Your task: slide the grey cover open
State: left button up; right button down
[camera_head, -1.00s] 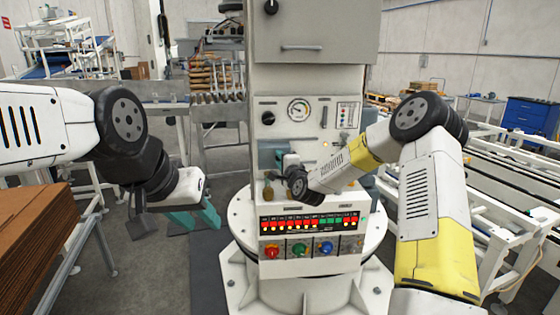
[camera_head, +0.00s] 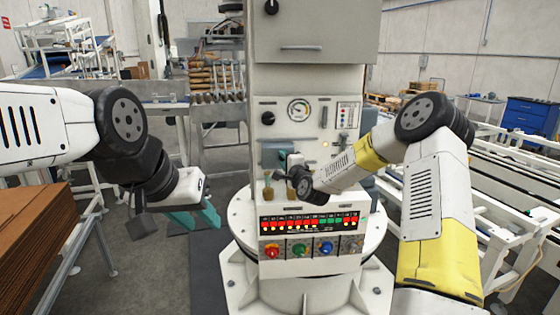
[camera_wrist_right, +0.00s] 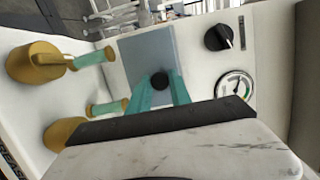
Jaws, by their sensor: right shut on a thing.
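The grey cover (camera_wrist_right: 150,52) is a flat blue-grey panel with a round black knob (camera_wrist_right: 160,80), on the pale machine front. In the right wrist view, the teal fingers of my right gripper (camera_wrist_right: 161,90) are on either side of the knob, shut on it. In the head view, the right wrist hides most of the cover (camera_head: 270,155) and the fingertips. My left gripper (camera_head: 196,217) hangs left of the machine with its teal fingers apart, empty and clear of the cover.
Brass pieces with teal parts (camera_wrist_right: 38,62) stand close beside the cover. A gauge (camera_head: 299,110) and a black knob (camera_head: 268,118) sit above it. A lit button panel (camera_head: 310,235) is below. Stacked brown sheets (camera_head: 30,230) lie at left.

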jog(key=d, duration=0.9)
jog(key=shift+w+d, duration=0.3)
jog(key=shift+w, duration=0.1)
jog(key=c, duration=1.2)
grip_release()
jog(key=shift+o, duration=0.2)
jog(key=v, duration=0.8)
jog(key=shift+a, duration=0.1)
